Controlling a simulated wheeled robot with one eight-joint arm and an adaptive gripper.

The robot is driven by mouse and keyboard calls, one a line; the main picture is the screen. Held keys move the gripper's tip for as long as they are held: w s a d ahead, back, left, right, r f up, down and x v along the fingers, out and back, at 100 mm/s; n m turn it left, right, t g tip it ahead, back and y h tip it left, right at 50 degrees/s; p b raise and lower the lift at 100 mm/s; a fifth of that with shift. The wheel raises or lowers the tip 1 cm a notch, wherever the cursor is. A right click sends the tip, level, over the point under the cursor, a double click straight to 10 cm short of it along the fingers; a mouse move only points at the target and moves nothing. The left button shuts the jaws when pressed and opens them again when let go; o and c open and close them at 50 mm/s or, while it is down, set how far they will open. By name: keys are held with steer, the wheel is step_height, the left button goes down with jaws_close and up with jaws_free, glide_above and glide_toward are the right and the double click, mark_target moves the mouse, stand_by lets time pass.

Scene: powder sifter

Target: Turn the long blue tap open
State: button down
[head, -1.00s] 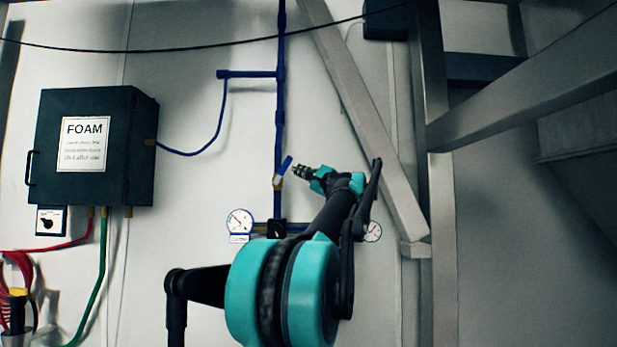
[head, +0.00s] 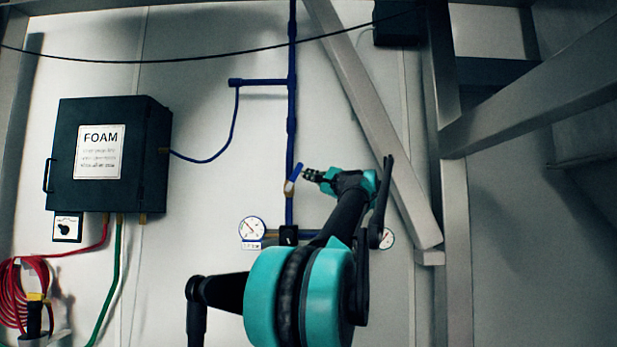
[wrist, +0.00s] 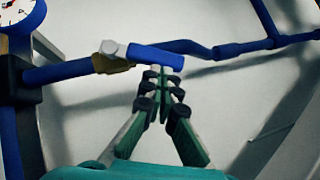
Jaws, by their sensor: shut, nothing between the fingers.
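The long blue tap (head: 295,173) is a short blue lever on a brass valve body (head: 289,187) on the vertical blue pipe. In the head view the lever tilts up and to the right, off the pipe line. In the wrist view the lever (wrist: 156,56) runs from a pale pivot on the brass body (wrist: 108,60) across the front of my fingertips. My gripper (head: 307,174) is shut and empty, just right of the lever. In the wrist view the fingertips of my gripper (wrist: 161,72) are close to the lever's free end; I cannot tell whether they touch.
A round gauge (head: 252,229) and a dark block (head: 288,235) sit below the tap. Another gauge (head: 387,238) is to the right. A dark FOAM box (head: 152,150) hangs at left. A grey diagonal beam (head: 375,130) and metal frame (head: 453,200) stand at right.

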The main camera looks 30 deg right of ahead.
mark_target(297, 167)
steer(key=shift+r, duration=0.1)
steer(key=shift+w+a+r+n+g+y, duration=0.15)
steer(key=shift+w+a+r+n+g, duration=0.1)
steer(key=shift+a+r+n+g, duration=0.4)
steer(key=shift+w+a+r+n+g+y, duration=0.2)
steer(key=shift+w+r+n+g, duration=0.1)
steer(key=shift+n+g, duration=0.6)
steer(key=shift+w+a+r+t, duration=0.1)
steer(key=shift+a+r+t, duration=0.05)
steer(key=shift+a+t, duration=0.1)
